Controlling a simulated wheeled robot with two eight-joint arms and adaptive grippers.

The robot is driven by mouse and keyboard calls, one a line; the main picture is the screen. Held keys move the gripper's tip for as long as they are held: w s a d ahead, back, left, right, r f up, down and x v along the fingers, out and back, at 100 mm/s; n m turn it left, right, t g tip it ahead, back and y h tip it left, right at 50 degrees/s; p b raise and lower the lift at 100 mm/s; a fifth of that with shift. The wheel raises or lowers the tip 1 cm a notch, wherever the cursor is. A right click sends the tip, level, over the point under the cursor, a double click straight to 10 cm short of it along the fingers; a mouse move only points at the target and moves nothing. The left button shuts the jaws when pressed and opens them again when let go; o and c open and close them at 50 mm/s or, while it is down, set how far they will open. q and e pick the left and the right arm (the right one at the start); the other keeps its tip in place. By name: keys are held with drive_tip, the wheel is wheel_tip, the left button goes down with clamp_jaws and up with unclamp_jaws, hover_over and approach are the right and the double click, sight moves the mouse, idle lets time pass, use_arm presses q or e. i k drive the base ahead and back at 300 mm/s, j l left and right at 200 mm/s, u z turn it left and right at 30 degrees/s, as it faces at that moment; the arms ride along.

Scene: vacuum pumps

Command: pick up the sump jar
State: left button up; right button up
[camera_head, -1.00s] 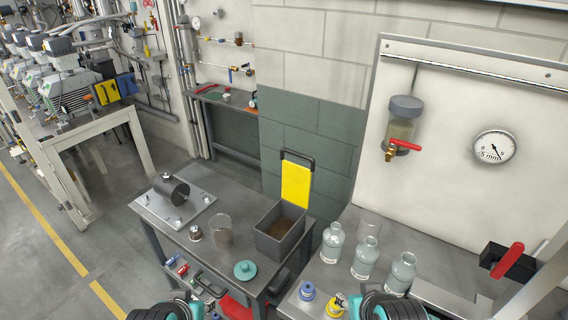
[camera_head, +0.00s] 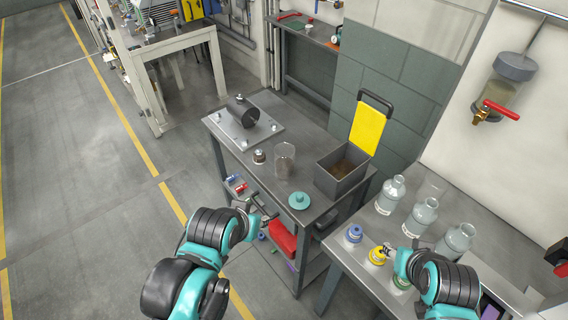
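A clear jar with brownish contents, which looks like the sump jar (camera_head: 284,160), stands upright on the small grey table (camera_head: 330,215). It is between a small metal-capped piece (camera_head: 259,156) and an open grey bin (camera_head: 341,172). A teal lid-like disc (camera_head: 299,200) lies in front of it. My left gripper (camera_head: 264,208) is near the table's front left edge, apart from the jar; its fingers look spread and empty.
A yellow panel (camera_head: 367,130) stands up at the bin's back. A black cylinder on a plate (camera_head: 243,111) is at the table's back left. Several glass bottles (camera_head: 421,216) stand on the right bench. A wall-mounted jar (camera_head: 502,92) hangs at right. Floor at left is clear.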

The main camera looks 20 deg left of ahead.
sight(284, 153)
drive_tip(key=j+z, duration=0.3)
drive_tip(key=j, duration=0.65)
drive_tip(key=j+z, duration=0.3)
drive_tip(key=j, duration=0.6)
drive_tip(key=k, duration=0.05)
